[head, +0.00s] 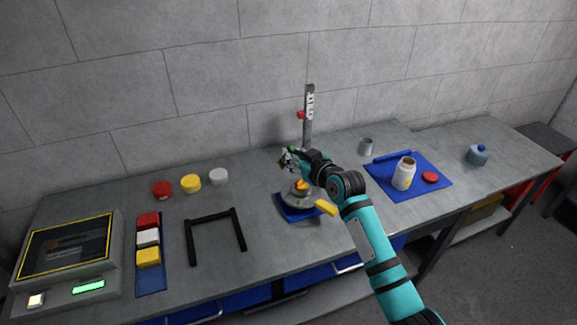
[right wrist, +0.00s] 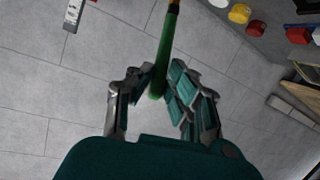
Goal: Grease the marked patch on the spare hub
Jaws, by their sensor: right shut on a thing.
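The hub (head: 296,201) is a round grey metal part on a small blue mat, with an orange-yellow area (head: 301,185) on top; my arm partly covers it. My right gripper (head: 286,160) is above and just behind the hub. It is shut on a green-handled tool (right wrist: 162,60), whose handle runs between the fingers in the right wrist view and ends in a brass-coloured part at the picture's top edge. The tool's tip is not clear. An open whitish jar (head: 404,174) stands on the right blue mat (head: 382,177). My left gripper is not in view.
A yellow piece (head: 326,207) lies beside the hub. A grey post (head: 308,120) stands behind it. A red lid (head: 430,177), a grey cup (head: 366,146) and a blue-grey bottle (head: 478,155) are right. A black frame (head: 213,216) and screen unit (head: 66,249) are left.

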